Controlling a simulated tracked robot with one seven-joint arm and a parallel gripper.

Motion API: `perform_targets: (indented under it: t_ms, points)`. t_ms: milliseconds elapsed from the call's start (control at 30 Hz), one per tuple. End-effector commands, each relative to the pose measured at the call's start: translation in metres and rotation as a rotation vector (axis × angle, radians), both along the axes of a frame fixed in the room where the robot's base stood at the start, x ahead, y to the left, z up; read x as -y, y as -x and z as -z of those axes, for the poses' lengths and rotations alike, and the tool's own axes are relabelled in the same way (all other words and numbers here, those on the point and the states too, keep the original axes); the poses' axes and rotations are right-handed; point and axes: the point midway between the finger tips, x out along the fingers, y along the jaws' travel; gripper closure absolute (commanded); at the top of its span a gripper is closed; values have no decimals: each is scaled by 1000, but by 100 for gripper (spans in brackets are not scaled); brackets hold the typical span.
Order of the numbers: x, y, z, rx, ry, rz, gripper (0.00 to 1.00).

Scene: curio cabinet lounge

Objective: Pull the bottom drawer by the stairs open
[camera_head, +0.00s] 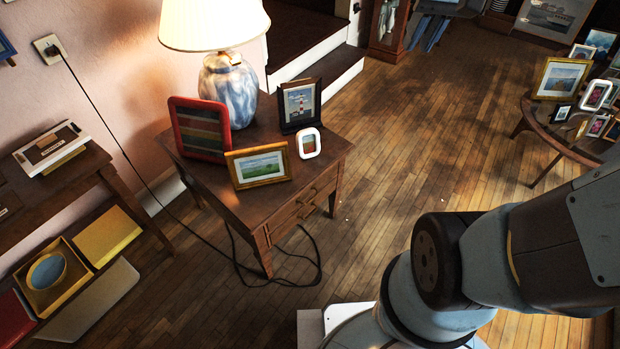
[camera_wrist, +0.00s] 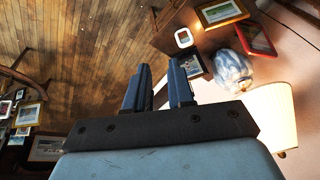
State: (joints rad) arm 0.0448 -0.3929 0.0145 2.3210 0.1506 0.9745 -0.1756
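A dark wooden side table (camera_head: 225,200) stands in front of the stairs (camera_head: 335,75) in the head view. Its front faces right and carries two stacked drawers with small handles. The bottom drawer (camera_head: 303,213) looks closed. In the wrist view the table (camera_wrist: 211,40) is at the top, turned over, with part of its front showing. My gripper (camera_wrist: 160,70) is open and empty in the wrist view, its two dark fingers apart and clear of the table. The head view shows my arm at the lower right, but not my gripper.
A lamp (camera_head: 229,90) and several picture frames, including a red one (camera_head: 200,129), stand on the table. A black cord (camera_head: 300,283) lies on the floor by its leg. A round table (camera_head: 560,133) with frames is at right. The floor (camera_head: 410,150) between is clear.

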Motion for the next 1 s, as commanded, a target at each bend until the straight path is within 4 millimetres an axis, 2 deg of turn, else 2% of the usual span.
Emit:
perform_targets:
  t_ms: [100, 467, 767, 1000]
  points:
    - [-2, -28, 11, -63, -29, -21, 77]
    - [-7, -106, 57, -221, -139, -90, 77]
    - [-8, -167, 114, -335, -251, -138, 77]
    - [-8, -210, 170, -411, -353, -172, 77]
